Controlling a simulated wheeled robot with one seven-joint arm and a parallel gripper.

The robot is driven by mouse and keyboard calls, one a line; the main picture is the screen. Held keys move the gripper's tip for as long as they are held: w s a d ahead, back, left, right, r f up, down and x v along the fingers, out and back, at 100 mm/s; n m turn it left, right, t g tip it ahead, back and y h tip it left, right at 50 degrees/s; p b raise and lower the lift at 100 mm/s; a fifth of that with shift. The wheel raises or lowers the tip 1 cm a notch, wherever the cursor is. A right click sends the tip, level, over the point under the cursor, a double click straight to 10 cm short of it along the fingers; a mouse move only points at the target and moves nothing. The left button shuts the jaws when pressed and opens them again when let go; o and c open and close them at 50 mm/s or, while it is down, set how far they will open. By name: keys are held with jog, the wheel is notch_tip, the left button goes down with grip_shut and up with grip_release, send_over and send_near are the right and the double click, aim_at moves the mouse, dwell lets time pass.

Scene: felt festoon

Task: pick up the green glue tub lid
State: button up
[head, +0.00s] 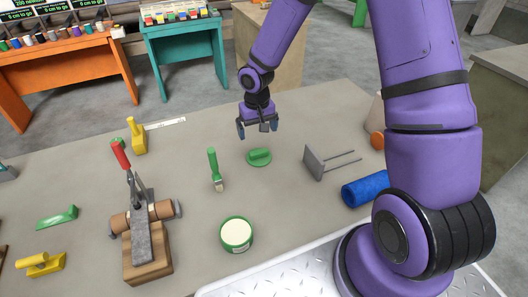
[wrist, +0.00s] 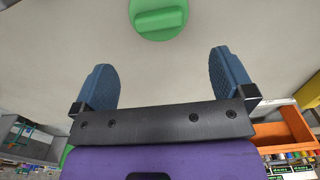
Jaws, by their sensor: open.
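The green glue tub lid (head: 259,157) lies flat on the grey table, a round disc with a raised bar across its top. It also shows at the top of the wrist view (wrist: 160,18), partly cut off by the frame edge. My gripper (head: 258,129) is above the table, just beyond the lid in the head view. Its two blue fingers are apart with nothing between them in the wrist view (wrist: 166,78). The glue tub (head: 236,234), green with a pale top, stands nearer the front, apart from the lid.
A green-handled brush (head: 215,170) lies left of the lid. A clamp on a wooden block (head: 146,230) stands at left. The table around the lid is clear.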

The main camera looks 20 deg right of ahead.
aim_at(259, 151)
notch_tip(259, 151, down, 10)
jog(key=shift+s+d+f, duration=0.1)
jog(key=shift+s, duration=0.05)
dwell(0.5)
jog(key=shift+c, duration=0.5)
jog(key=c, duration=0.5)
